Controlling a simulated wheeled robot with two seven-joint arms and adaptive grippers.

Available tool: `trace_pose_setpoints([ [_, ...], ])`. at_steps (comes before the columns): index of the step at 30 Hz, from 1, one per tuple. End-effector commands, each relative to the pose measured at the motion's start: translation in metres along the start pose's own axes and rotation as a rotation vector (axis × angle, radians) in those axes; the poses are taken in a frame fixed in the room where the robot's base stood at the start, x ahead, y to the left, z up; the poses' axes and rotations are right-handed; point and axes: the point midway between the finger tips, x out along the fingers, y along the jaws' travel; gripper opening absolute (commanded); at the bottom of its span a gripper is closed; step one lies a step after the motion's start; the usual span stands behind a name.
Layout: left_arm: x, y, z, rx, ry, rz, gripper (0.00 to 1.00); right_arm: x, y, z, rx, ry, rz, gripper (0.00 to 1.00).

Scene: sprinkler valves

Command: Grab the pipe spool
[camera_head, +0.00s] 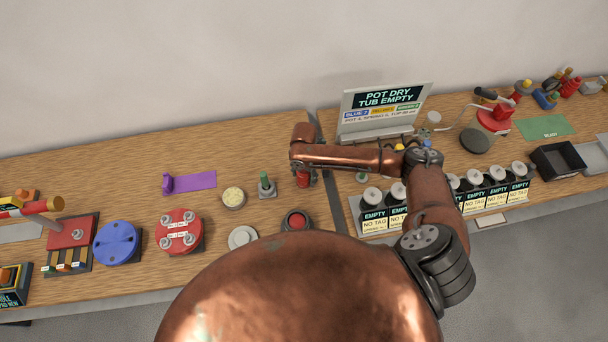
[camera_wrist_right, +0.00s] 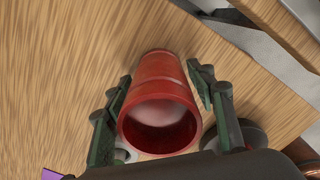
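The pipe spool is a red hollow cylinder (camera_wrist_right: 160,95) standing on the wooden bench, its open end facing the right wrist camera. In the head view its red side (camera_head: 303,181) shows just below my right gripper (camera_head: 305,168), partly hidden by it. In the right wrist view the two green-grey fingers of my right gripper (camera_wrist_right: 160,74) stand on either side of the spool. A gap shows between the right finger and the spool; the left finger is close to it, and contact cannot be told. My left gripper is not in view.
A red-centred round part (camera_head: 297,221) and a green-topped fitting (camera_head: 266,187) stand near the spool. A sign (camera_head: 385,108) stands to the right. Several tagged pots (camera_head: 372,205) line the right bench front.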

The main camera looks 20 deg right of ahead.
Motion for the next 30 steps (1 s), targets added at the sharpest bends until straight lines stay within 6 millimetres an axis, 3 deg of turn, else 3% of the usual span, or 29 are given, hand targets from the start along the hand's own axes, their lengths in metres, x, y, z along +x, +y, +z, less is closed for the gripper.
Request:
trace_pose_setpoints([
  [21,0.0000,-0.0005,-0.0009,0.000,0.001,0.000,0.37,-0.0003,-0.0001,0.0003,0.000,0.000,0.000,0.00],
  [30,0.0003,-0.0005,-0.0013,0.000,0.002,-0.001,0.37,-0.0022,0.0010,0.0007,0.000,-0.001,0.002,0.00],
])
